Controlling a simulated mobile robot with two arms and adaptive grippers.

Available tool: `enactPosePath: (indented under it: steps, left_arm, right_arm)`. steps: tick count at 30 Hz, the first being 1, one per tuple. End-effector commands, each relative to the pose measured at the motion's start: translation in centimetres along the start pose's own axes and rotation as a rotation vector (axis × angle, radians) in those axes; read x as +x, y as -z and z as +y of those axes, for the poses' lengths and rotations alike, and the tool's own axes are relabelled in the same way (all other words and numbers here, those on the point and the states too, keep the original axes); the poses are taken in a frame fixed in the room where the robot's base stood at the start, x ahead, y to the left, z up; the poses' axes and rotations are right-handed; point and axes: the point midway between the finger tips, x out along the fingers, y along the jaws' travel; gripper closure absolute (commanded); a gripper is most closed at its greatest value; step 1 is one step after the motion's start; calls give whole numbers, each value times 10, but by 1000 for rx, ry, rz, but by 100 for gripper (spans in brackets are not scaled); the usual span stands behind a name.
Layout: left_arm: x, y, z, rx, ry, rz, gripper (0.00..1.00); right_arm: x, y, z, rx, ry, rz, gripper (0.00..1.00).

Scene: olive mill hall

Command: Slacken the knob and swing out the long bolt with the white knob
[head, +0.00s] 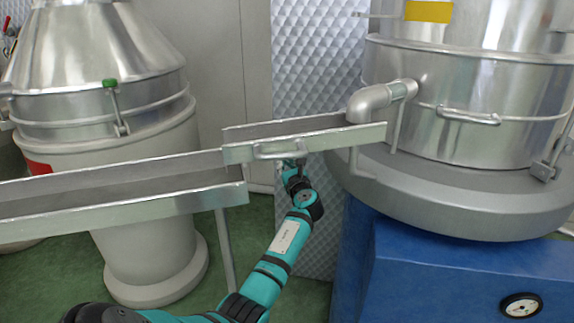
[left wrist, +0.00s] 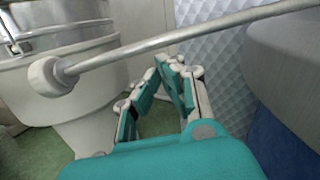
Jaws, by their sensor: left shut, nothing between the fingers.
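In the left wrist view a pale rod (left wrist: 165,42) runs from the upper right to a round white knob (left wrist: 52,76) at its left end. It looks like the long bolt, and I cannot pick it out in the head view. My left gripper (head: 293,168) is at the right trough's handle in the head view, its tips partly hidden. In the left wrist view the left gripper (left wrist: 175,64) is shut and empty, with its fingertips just below the rod in the picture. I cannot tell whether they touch it. My right gripper is out of view.
A metal trough (head: 120,196) and a shorter trough with a handle (head: 278,148) cross in front of the arm. A green-knobbed bolt (head: 112,100) is on the left vessel (head: 150,165). The steel vessel (head: 460,125) stands right, above a blue base (head: 430,270).

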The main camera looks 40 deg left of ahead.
Motion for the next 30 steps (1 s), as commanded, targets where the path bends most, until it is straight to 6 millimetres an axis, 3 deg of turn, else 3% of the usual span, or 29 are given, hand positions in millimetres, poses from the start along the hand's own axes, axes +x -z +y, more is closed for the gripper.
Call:
enactPosePath:
  steps: [8,14,22,30]
  left_arm:
    - [0,-2,0,3,0,0,100]
    - [1,-17,0,43,2,0,100]
    - [3,-45,1,145,7,-3,100]
    - [2,-44,2,174,9,-2,100]
  right_arm:
    - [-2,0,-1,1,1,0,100]
    - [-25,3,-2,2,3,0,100]
    - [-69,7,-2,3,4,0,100]
    - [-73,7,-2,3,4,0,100]
